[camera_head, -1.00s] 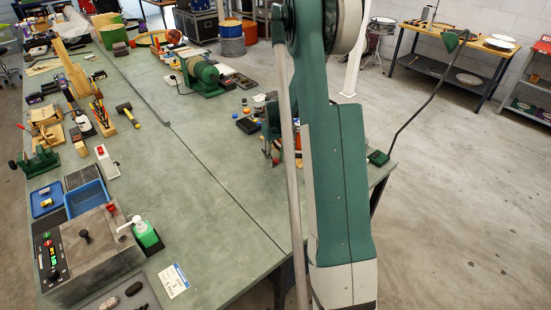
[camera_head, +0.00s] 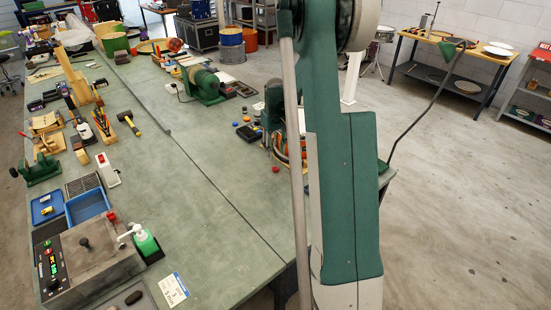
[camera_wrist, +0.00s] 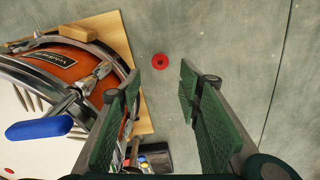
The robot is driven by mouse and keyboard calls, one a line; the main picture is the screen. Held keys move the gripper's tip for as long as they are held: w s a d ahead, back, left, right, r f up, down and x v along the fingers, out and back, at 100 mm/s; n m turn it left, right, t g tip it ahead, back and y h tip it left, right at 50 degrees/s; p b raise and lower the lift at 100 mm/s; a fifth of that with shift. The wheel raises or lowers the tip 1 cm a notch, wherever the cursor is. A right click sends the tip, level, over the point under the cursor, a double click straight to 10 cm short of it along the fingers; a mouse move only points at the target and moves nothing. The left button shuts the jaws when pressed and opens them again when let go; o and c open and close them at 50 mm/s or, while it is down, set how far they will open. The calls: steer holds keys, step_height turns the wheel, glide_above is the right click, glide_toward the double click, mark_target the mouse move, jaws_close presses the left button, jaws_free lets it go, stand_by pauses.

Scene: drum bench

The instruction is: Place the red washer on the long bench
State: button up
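A small red washer (camera_wrist: 160,61) with a dark centre hole lies flat on the grey-green surface of the long bench (camera_wrist: 231,25) in the wrist view. A small red spot (camera_head: 275,169), probably the same washer, shows beside my arm in the head view, on the long bench (camera_head: 205,150). My gripper (camera_wrist: 160,80) is open, its two green-padded fingers apart with nothing between them. The washer shows beyond the fingertips, roughly centred on the gap and apart from them. In the head view my arm covers much of the gripper area.
An orange drum (camera_wrist: 72,62) with metal lugs stands close left of my fingers, on a wooden board (camera_wrist: 101,27). A blue-handled tool (camera_wrist: 40,129) is at the lower left. A green machine (camera_head: 205,82) stands farther back. The bench's middle is largely clear.

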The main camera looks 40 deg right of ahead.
steer(key=shift+r, duration=1.55)
steer(key=s+a+r+t, duration=0.1)
steer(key=s+a+r, duration=0.2)
steer(key=a+r, duration=0.4)
steer(key=s+a+r+n+t, duration=0.1)
steer(key=s+a+r, duration=0.3)
steer(key=a, duration=0.5)
steer(key=s+a+r+t, duration=0.1)
steer(key=s+a+r, duration=0.2)
steer(key=a+r, duration=0.45)
steer(key=s+a+n+t, duration=0.1)
steer(key=s+a+t, duration=0.3)
steer(key=s+a, duration=1.5)
steer(key=shift+s, duration=0.55)
